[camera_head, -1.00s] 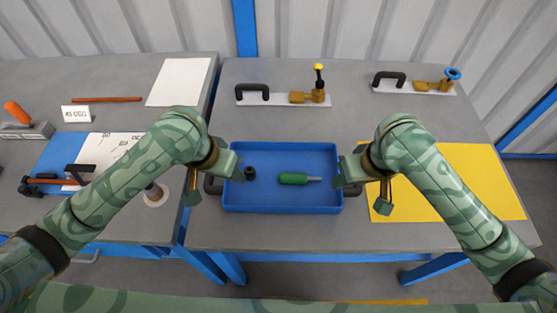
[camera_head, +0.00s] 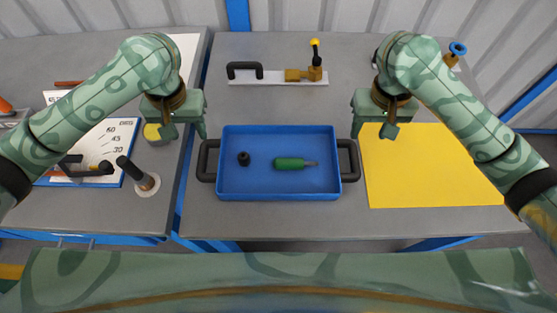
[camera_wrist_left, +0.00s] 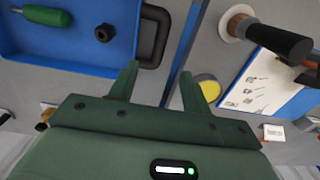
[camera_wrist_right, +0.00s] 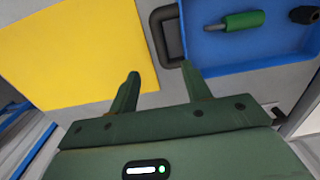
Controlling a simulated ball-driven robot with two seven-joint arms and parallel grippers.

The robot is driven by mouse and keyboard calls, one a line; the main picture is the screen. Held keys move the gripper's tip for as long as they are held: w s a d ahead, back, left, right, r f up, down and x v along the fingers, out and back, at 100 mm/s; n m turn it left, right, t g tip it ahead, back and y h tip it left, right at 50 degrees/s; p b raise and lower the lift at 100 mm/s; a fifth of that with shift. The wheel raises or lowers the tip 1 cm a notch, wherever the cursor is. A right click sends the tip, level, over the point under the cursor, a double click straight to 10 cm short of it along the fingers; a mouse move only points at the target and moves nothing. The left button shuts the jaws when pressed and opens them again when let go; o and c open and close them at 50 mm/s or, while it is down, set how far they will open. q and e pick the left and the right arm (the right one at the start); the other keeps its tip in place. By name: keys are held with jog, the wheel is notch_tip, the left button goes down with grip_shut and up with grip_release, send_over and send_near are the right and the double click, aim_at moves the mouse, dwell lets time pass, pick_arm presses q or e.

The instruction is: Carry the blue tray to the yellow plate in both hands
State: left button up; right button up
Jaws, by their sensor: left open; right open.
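The blue tray (camera_head: 278,188) lies on the grey table, left of the yellow plate (camera_head: 430,170) and off it. It has a black handle at each end, the left handle (camera_head: 207,160) and the right handle (camera_head: 349,160). A green-handled screwdriver (camera_head: 290,163) and a black nut (camera_head: 243,158) lie inside. My left gripper (camera_head: 187,132) is open and empty, behind the left handle and apart from it. My right gripper (camera_head: 373,130) is open and empty, behind the right handle and near the plate's far left corner. Both wrist views show a handle beyond the open fingers.
A toggle clamp (camera_head: 305,74) on a white strip stands behind the tray. A second clamp with a blue knob (camera_head: 457,48) is partly hidden by my right arm. On the left bench, a black-topped post (camera_head: 138,175) stands near the gap. The table in front of the tray is clear.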

aim_at(201, 158)
pick_arm(q)
notch_tip(201, 158, down, 13)
pick_arm(e)
notch_tip(201, 158, down, 13)
pick_arm(q)
grip_shut()
pick_arm(e)
grip_shut()
jog(key=shift+r, duration=0.1)
